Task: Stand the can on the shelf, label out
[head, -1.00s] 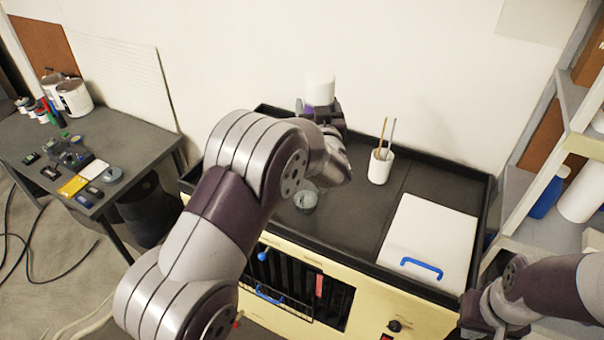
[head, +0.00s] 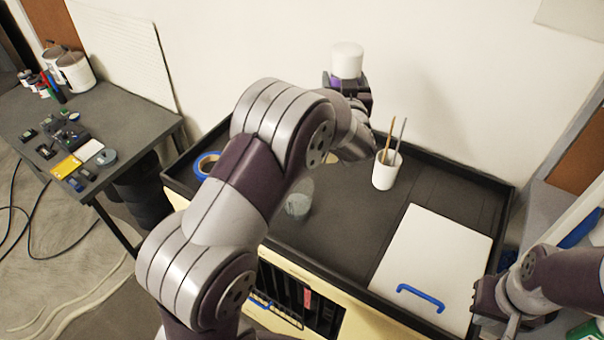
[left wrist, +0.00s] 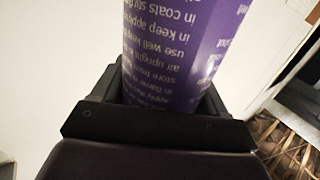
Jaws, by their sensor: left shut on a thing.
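The can (head: 347,62) shows its white cap and a little purple body in the head view, above the back edge of the cart. In the left wrist view its purple side (left wrist: 180,55) carries white small print, upside down in that picture. My left gripper (head: 347,88) is shut on the can, which looks roughly upright. The can's front label cannot be made out. My right gripper (head: 484,300) is at lower right beside the cart, away from the can; its jaw opening is unclear. The grey shelf (head: 556,203) is partly in view at the right edge.
The dark cart top (head: 345,235) has a raised rim. On it are a white cup (head: 386,172) with brushes, a white panel (head: 440,255) with a blue handle (head: 421,297), blue tape (head: 205,165) and a clear jar (head: 299,200). A cluttered table (head: 120,120) stands at left.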

